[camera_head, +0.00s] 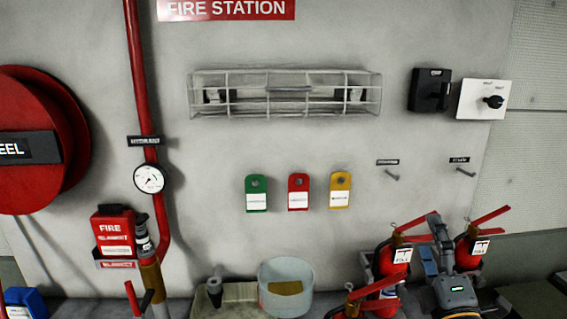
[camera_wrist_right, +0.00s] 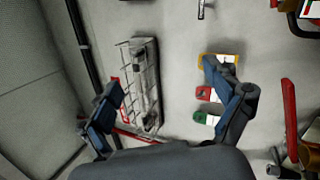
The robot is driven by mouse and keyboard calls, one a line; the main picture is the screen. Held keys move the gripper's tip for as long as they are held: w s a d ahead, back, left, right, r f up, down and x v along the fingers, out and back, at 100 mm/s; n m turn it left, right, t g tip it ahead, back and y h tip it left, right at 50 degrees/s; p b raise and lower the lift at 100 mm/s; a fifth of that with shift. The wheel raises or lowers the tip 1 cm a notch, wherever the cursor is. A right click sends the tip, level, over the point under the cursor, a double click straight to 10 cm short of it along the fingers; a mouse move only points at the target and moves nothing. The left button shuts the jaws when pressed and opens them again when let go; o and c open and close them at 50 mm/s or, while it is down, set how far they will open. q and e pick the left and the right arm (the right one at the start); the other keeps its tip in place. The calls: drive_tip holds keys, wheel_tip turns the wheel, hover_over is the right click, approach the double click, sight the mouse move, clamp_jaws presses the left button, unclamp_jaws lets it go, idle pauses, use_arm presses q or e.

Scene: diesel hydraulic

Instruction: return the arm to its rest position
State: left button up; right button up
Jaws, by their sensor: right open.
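My right gripper (camera_head: 443,240) is at the lower right of the head view, among the red fire extinguishers and in front of the wall. In the right wrist view its two blue-padded fingers (camera_wrist_right: 162,80) are spread wide. Nothing sits between them, and the wall with the wire cage light shows beyond. My left gripper is not in view.
Red extinguishers (camera_head: 393,258) stand close around my right gripper. A pale round container (camera_head: 286,272) stands left of them. Green (camera_head: 256,193), red (camera_head: 298,192) and yellow (camera_head: 340,190) tags hang on the wall. The wire cage (camera_head: 285,94) sticks out above. Two pegs (camera_head: 392,176) are bare.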

drive_tip(key=s+f+m+g+h, duration=0.1)
drive_tip(key=s+f+m+g, duration=0.3)
drive_tip(key=f, duration=0.4)
drive_tip(key=s+d+f+m+g+h, duration=0.1)
drive_tip(key=s+f+m+g, duration=0.2)
drive_tip(key=f+m, duration=0.35)
drive_tip(key=s+f+m+g+h, duration=0.1)
drive_tip(key=s+f+m+g, duration=0.25)
drive_tip(key=f, duration=0.65)
drive_tip(key=s+a+f+m+g+y, duration=0.2)
drive_tip(key=s+a+f+g, duration=0.3)
drive_tip(key=s, duration=0.4)
drive_tip(key=s+a+f+m+g+y, duration=0.25)
drive_tip(key=s+f, duration=0.35)
drive_tip(key=s, duration=0.3)
wheel_tip(320, 180, down, 28)
drive_tip(key=s+g+b, duration=0.1)
drive_tip(key=g+b, duration=0.1)
drive_tip(key=s+d+f+n+g+b, duration=0.1)
drive_tip(key=s+d+f+b, duration=0.1)
drive_tip(key=s+f, duration=1.5)
wheel_tip(320, 180, down, 2)
drive_tip(key=shift+s+d+f+h, duration=0.2)
drive_tip(key=shift+d+h, duration=0.15)
drive_tip(key=shift+d, duration=0.25)
